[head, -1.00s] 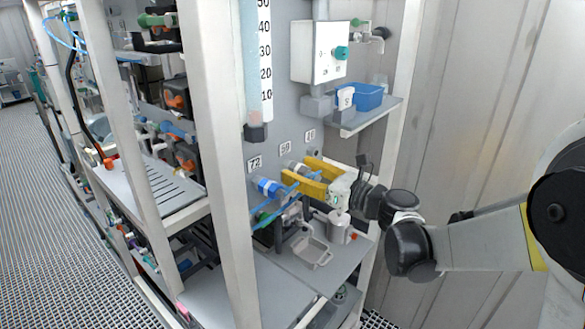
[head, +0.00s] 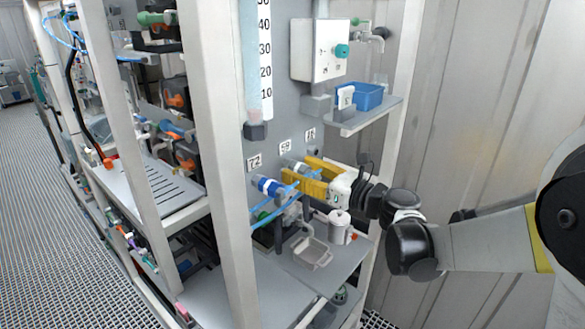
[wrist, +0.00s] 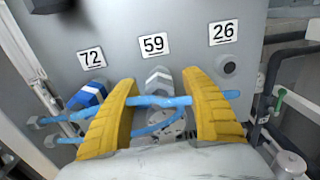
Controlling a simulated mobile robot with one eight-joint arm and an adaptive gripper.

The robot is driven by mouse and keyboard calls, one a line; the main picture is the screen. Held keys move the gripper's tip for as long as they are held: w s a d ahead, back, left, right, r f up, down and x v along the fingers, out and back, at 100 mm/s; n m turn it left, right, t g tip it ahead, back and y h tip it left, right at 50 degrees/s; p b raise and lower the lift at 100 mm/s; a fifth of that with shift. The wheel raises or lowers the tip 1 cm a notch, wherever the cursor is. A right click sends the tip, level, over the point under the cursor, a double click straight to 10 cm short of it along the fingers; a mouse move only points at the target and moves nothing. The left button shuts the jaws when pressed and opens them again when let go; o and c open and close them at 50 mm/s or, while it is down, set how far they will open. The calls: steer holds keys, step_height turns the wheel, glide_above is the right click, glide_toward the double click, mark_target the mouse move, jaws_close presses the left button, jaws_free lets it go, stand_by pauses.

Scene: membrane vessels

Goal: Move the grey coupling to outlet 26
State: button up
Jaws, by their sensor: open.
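The grey coupling (wrist: 158,80), with a white chevron band, sits on the panel under the label 59 (wrist: 153,44). Outlet 26 (wrist: 228,67) is a bare dark round port under its label (wrist: 222,32), to the right. My gripper (wrist: 160,84) has two yellow fingers, spread apart, one on each side of the grey coupling in the wrist view. I cannot tell whether they touch it. In the head view my gripper (head: 295,169) is close to the panel and partly hides the coupling (head: 290,163).
A blue coupling (wrist: 88,95) is under label 72 at the left. Blue hoses (wrist: 160,101) cross by my fingers. Below are a grey tray (head: 312,252) and a lidded can (head: 339,226). A shelf with a blue bin (head: 364,97) is above right; a white post (head: 222,160) stands left.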

mark_target(312, 175)
steer(key=shift+c, duration=0.5)
jaws_close()
steer(key=shift+s+d, duration=0.1)
steer(key=shift+d, duration=0.1)
steer(key=shift+b+v, duration=0.3)
steer(key=shift+v, duration=2.5)
